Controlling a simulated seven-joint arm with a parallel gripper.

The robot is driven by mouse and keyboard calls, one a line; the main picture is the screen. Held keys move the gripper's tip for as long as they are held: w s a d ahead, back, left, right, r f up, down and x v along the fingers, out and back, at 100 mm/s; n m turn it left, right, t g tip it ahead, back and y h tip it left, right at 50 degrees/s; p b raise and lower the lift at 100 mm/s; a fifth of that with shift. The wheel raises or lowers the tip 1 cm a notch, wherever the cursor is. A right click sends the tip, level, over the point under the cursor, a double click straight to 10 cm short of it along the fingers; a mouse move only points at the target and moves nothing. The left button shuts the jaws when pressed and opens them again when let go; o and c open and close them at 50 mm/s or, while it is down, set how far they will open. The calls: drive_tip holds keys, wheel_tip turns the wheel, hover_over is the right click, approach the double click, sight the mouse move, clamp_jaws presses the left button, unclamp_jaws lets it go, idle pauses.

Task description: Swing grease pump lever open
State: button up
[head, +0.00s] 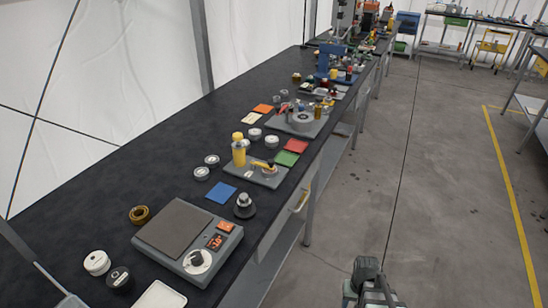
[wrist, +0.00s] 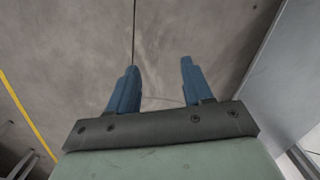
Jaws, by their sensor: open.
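What looks like the grease pump is a yellow upright cylinder (head: 239,150) on a grey base plate (head: 262,180), near the table's right edge in the head view. A small yellow lever-like part (head: 264,167) with a dark end lies low on the same plate, right of the cylinder. Its exact angle is too small to tell. My gripper (wrist: 159,82) shows two blue fingers, apart and empty, over bare concrete floor in the wrist view. Part of my arm (head: 370,284) shows at the bottom of the head view, off the table to the right and well away from the pump.
The floor (head: 400,200) is clear.

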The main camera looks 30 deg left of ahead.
drive_tip(key=w+a+r+n+t+y, duration=0.1)
drive_tip(key=w+a+r+t, duration=0.1)
drive_tip(key=w+a+r, duration=0.8)
wheel_tip(320, 180, up, 42)
drive_tip(key=n+y, duration=0.4)
drive_tip(key=n, duration=0.9)
hover_over(272, 161)
drive_tip(key=d, duration=0.6)
drive_tip(key=shift+g, duration=0.4)
drive_tip(key=x, duration=1.3)
drive_tip(key=shift+a+f, duration=0.1)
drive_tip(key=shift+f, duration=0.25)
drive_tip(key=shift+c, duration=0.4)
clamp_jaws()
